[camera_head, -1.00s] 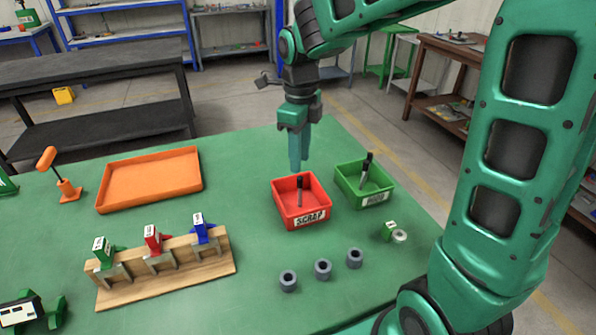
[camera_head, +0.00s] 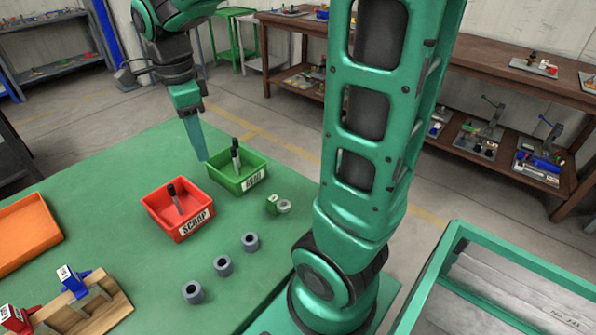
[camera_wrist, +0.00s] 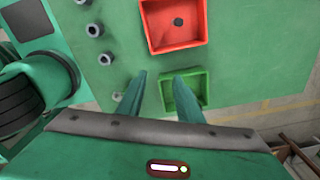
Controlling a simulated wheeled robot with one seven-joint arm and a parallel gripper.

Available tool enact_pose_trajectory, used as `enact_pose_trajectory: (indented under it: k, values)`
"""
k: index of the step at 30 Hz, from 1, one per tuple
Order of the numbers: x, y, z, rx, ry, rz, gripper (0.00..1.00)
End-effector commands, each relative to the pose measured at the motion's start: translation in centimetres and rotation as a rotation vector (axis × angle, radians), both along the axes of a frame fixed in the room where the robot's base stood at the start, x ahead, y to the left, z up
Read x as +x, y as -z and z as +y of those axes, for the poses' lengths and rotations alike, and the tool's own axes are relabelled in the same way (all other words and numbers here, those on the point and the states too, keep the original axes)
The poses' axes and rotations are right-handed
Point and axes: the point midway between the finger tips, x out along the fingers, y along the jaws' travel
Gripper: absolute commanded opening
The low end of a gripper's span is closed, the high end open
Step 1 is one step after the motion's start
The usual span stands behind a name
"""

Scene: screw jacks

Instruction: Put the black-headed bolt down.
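A black-headed bolt (camera_head: 176,198) stands slightly tilted in the red SCRAP bin (camera_head: 190,228); its dark head also shows in the wrist view (camera_wrist: 179,22). Another black-headed bolt (camera_head: 236,158) stands in the green bin (camera_head: 252,181), which bears a white label. My gripper (camera_head: 203,158) hangs fingers-down by the green bin's left back corner. In the wrist view my gripper (camera_wrist: 161,75) has its two fingers apart with nothing between them, and the right finger covers part of the green bin (camera_wrist: 204,86). The bolt in the green bin does not show clearly there.
Several grey cylinders (camera_head: 222,265) stand in front of the bins. An orange tray (camera_head: 28,232) and a wooden rack (camera_head: 100,308) are at left. The green table (camera_head: 110,180) is clear behind the red bin.

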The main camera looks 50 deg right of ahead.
Motion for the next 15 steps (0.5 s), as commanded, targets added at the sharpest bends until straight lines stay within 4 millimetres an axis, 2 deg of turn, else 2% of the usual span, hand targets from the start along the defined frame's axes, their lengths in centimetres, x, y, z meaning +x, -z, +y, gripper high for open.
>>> enact_pose_trajectory:
  k: [1,6,15]
  values:
    - [-1.1,0.0,-1.2,-0.004,-0.060,0.001,0.33]
    - [-4.7,0.4,-4.3,-0.008,-0.302,0.016,0.33]
    - [-11.5,1.7,-8.5,0.003,-0.734,0.035,0.33]
